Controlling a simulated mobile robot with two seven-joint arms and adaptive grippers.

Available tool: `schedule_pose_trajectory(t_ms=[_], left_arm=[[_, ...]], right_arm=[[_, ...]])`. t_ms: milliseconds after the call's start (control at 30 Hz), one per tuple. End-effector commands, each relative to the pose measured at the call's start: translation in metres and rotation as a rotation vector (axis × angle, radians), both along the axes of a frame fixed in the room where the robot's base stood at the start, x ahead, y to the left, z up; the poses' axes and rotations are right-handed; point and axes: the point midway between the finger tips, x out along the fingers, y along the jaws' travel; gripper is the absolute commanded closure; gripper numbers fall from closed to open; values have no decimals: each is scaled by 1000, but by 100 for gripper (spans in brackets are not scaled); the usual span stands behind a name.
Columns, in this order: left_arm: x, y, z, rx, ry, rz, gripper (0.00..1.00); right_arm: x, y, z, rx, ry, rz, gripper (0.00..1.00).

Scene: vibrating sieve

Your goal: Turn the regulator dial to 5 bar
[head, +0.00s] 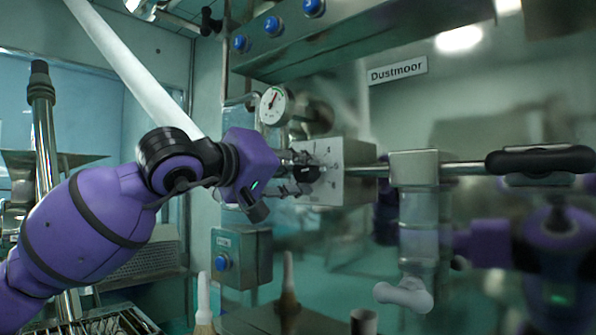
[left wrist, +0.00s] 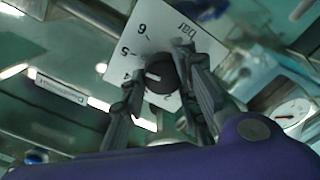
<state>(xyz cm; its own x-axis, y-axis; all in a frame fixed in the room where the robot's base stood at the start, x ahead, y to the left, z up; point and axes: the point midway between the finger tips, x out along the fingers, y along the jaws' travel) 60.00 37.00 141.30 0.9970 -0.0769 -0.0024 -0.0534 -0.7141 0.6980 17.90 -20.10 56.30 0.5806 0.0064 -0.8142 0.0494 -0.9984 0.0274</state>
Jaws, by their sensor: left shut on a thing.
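The regulator dial is a black round knob (head: 308,174) on a pale scale plate (head: 342,168) on the front of a box. In the left wrist view the knob (left wrist: 163,72) has a white mark pointing left, roughly toward the 4. The plate (left wrist: 150,30) there shows "bar", 6, 5, 4 and 2; the fingers hide other parts of the scale. My left gripper (head: 297,171) is shut on the knob, with one finger on each side of it in the left wrist view (left wrist: 160,82). My right gripper is not in view.
A round gauge (head: 276,106) stands above and left of the dial; it also shows in the left wrist view (left wrist: 291,112). A metal pipe with a black handle (head: 540,160) runs right. A box with a blue button (head: 222,262) sits below. Brushes (head: 204,305) stand at the bottom.

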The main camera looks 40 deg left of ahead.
Motion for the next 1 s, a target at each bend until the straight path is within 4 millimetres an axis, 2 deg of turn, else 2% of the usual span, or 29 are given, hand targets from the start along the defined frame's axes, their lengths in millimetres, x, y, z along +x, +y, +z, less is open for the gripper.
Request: schedule_pose_trajectory(t_ms=[33, 200, 233, 333, 700, 833, 1000], left_arm=[[-3, 0, 9, 1, -21, -2, 98], [-3, 0, 9, 1, -21, -2, 98], [-3, 0, 9, 1, -21, -2, 69], [-2, 0, 8, 1, -19, -1, 56], [-7, 0, 3, -4, -9, -2, 56], [-25, 1, 3, -5, -10, -4, 56], [-63, 4, 4, -4, -13, -2, 56]], right_arm=[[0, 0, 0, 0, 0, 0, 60], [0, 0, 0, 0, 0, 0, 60], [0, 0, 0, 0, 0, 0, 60], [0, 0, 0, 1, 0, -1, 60], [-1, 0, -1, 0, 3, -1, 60], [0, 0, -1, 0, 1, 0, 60], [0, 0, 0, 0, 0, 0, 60]])
